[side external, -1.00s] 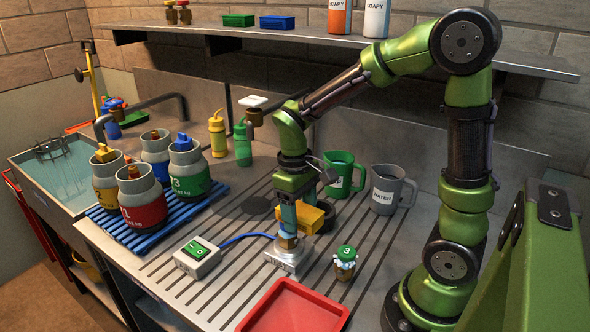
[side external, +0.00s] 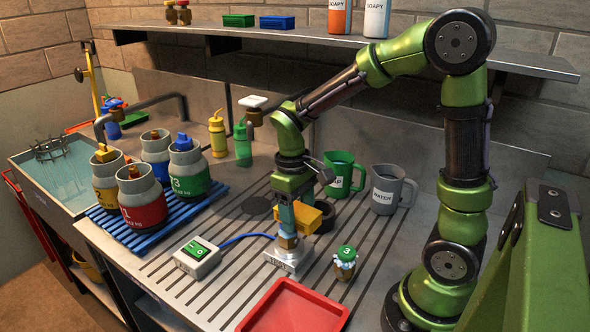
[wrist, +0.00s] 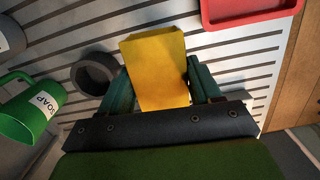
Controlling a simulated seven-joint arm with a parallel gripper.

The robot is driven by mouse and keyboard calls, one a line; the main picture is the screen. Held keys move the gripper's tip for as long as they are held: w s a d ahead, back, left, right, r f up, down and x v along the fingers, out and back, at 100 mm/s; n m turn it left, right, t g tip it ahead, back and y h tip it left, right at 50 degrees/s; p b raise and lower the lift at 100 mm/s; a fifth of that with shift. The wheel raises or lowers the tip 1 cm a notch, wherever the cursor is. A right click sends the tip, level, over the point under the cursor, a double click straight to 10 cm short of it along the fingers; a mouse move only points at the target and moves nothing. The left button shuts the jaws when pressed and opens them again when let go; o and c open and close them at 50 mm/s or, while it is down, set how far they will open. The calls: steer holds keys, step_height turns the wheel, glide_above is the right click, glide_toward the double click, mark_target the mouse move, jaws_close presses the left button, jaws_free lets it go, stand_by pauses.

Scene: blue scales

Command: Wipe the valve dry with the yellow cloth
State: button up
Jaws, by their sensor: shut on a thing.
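A folded yellow cloth (side external: 308,217) is clamped in my gripper (side external: 287,228). It also fills the space between the teal fingers in the wrist view (wrist: 156,72). My gripper is shut on it, low over a small white test block (side external: 287,258). A brass piece (side external: 288,242) shows between my fingertips and that block; whether the cloth touches it is hidden. A small brass valve with a green cap marked 3 (side external: 345,256) stands to the right of the block, with pale suds or drops around its body.
A red tray (side external: 293,308) lies in front. A white box with a green display (side external: 197,258) stands left, with a blue cable. Several gas cylinders (side external: 143,205) stand on a blue rack. A green soap mug (side external: 343,173), a grey water jug (side external: 391,190) and a dark ring (wrist: 97,73) lie behind.

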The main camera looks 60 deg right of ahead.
steer(key=shift+f, duration=0.55)
steer(key=shift+s, duration=0.1)
steer(key=shift+s+r, duration=0.1)
steer(key=shift+s, duration=0.7)
steer(key=shift+w, duration=0.15)
steer(key=shift+w, duration=0.75)
steer(key=shift+s+f, duration=0.15)
steer(key=shift+s, duration=0.35)
steer(key=shift+s+f, duration=0.15)
steer(key=shift+s, duration=0.35)
steer(key=shift+r, duration=0.1)
